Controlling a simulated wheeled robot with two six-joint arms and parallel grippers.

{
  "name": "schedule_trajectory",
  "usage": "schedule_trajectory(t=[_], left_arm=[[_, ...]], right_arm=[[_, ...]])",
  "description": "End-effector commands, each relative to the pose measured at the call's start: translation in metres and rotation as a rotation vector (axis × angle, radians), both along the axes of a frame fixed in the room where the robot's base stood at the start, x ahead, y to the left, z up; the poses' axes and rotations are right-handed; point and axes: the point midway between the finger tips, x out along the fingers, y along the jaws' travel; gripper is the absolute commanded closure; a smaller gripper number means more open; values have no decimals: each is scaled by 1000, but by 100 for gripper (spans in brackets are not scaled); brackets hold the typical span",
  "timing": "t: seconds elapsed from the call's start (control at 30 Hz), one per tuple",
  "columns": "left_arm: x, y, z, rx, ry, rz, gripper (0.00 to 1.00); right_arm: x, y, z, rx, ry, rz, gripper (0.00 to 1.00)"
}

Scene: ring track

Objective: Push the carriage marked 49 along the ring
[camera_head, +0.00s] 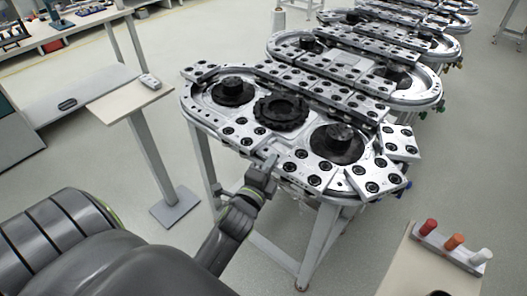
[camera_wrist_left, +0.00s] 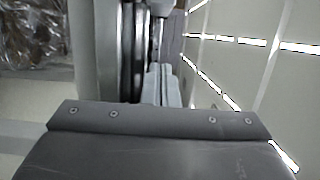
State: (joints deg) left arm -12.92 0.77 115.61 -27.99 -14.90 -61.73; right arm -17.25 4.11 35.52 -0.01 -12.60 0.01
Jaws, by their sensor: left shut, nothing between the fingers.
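The ring track (camera_head: 196,105) is an oval metal frame on legs in the middle of the head view. Several silver carriages with black round caps sit around its rim, and a few at the right end stand out at angles. I cannot read the number 49 on any of them. My left gripper (camera_head: 271,163) is shut and empty at the near edge of the ring, close to the front carriages. I cannot tell whether it touches one. In the left wrist view its narrow fingers (camera_wrist_left: 163,84) show beyond the wrist housing. My right gripper is not in view.
A small stand (camera_head: 131,98) with a handheld device (camera_head: 150,81) is left of the ring. More ring tracks (camera_head: 415,88) line up behind. The floor between is clear.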

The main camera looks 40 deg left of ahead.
Motion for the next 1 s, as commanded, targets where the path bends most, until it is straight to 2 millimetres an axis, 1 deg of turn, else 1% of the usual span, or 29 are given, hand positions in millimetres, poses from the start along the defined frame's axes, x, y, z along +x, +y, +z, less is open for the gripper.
schedule_trajectory(t=[0.03,0.17,0.2,0.3,0.5,0.67,1.0], left_arm=[[10,1,1,4,-4,-1,100],[34,6,1,3,-2,-1,100],[31,13,0,7,1,0,100],[31,25,0,6,1,0,100],[32,40,0,2,0,0,100],[32,45,0,0,0,1,100],[32,46,0,0,0,0,100]], right_arm=[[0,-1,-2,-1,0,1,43],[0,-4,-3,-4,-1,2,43],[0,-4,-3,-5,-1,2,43],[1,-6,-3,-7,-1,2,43],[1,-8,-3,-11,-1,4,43],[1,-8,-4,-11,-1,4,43],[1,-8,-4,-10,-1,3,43]])
